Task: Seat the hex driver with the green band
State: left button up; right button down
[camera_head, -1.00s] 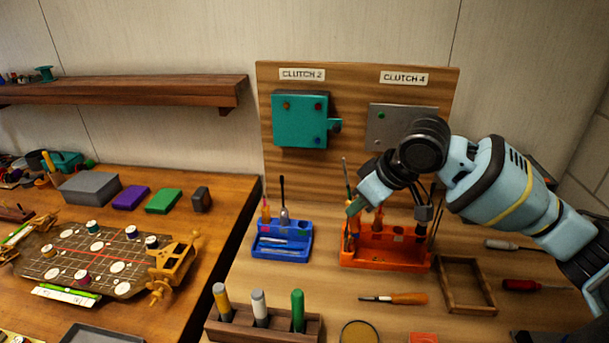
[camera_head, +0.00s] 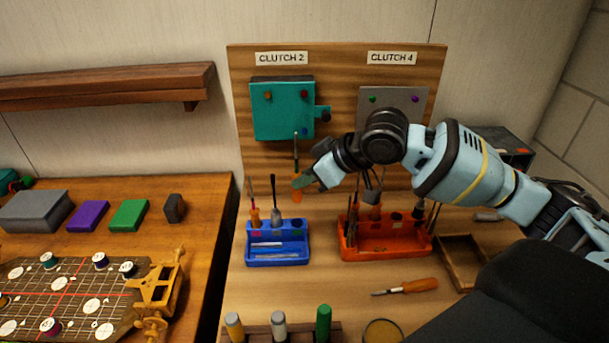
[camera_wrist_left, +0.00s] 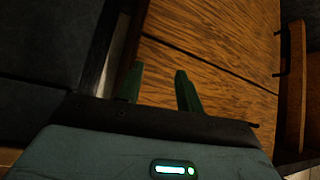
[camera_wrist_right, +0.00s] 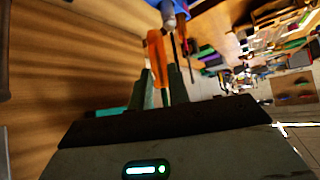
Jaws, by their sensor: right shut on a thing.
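My right gripper (camera_head: 304,180) is shut on an orange-handled driver (camera_head: 296,190), held roughly upright with its thin shaft pointing up. The orange handle (camera_wrist_right: 156,58) also shows between the fingers in the right wrist view; no green band can be made out on it. The driver is in the air above the right side of the blue holder (camera_head: 278,260). That holder carries an orange-handled driver (camera_head: 254,215), a grey-handled driver (camera_head: 276,214) and coloured marks, a green one at right. My left gripper (camera_wrist_left: 161,88) is open and empty, seen only in its wrist view.
An orange holder (camera_head: 386,253) with several tools stands to the right. A loose orange-handled screwdriver (camera_head: 406,287) and a wooden tray (camera_head: 462,262) lie nearby. A wooden rack (camera_head: 290,330) with coloured handles is in front. The clutch board (camera_head: 340,60) stands behind.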

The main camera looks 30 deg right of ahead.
notch_tip(320, 180, down, 5)
jog(key=shift+w+f, duration=0.1)
jog(key=shift+f, duration=0.1)
pick_arm(q)
jog(key=shift+a+f, duration=0.1)
pick_arm(e)
jog(key=shift+f, duration=0.1)
dwell(0.5)
dwell(0.5)
pick_arm(q)
jog(key=shift+w+a+r, duration=0.1)
jog(key=shift+w+r, duration=0.2)
dwell(0.4)
